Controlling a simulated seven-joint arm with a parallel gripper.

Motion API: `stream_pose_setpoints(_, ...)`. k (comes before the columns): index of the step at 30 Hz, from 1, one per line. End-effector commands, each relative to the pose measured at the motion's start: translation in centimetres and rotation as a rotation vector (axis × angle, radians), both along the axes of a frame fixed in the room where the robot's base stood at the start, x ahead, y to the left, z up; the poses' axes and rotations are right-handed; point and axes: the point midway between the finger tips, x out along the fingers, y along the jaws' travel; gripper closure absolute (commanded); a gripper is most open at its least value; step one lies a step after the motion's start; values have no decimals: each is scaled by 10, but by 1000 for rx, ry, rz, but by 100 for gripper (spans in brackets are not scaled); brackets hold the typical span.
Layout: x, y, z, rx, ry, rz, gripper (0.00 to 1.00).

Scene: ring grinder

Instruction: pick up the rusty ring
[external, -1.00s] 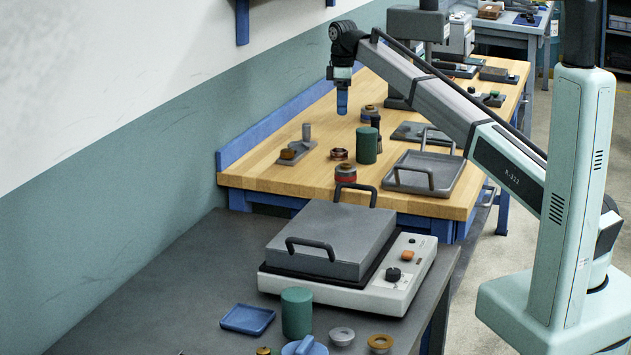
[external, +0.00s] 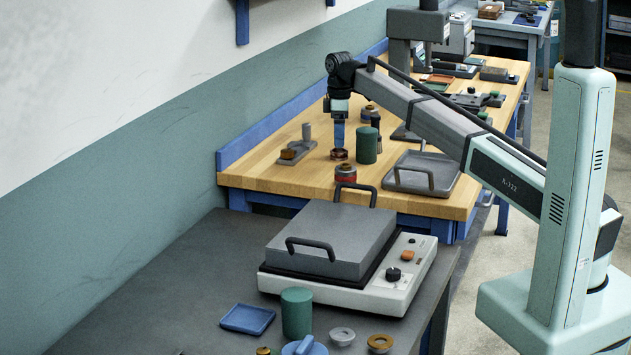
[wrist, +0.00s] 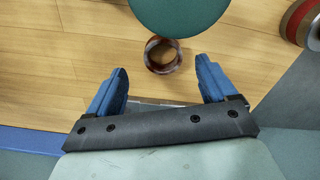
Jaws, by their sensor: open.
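The rusty ring (external: 339,155) lies on the wooden bench, next to the green cylinder (external: 366,146). In the wrist view, the brown, hollow ring (wrist: 150,62) sits just beyond the fingertips, roughly centred between them, and touches or nearly touches the edge of the green cylinder (wrist: 180,12) in the picture. My gripper (external: 339,146) points down directly over the ring in the external view. In the wrist view, my gripper (wrist: 162,72) has its two blue fingers spread apart with nothing between them. I cannot tell the exact height of the fingertips above the ring.
A red-banded cylinder (external: 345,174) stands in front of the ring. A grey holder with a post (external: 307,133) is to the left, and a grey tray with handles (external: 440,162) is to the right. The grey press machine (external: 330,238) is on the nearer table.

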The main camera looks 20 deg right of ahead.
Motion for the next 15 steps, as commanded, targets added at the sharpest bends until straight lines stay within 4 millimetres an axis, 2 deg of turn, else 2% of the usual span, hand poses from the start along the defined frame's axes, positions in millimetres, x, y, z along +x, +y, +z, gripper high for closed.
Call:
stream_pose_setpoints(9, -4, 3, -40, 0, 1, 0, 15)
stream_pose_setpoints(15, -3, 3, -44, 0, 0, 0, 15)
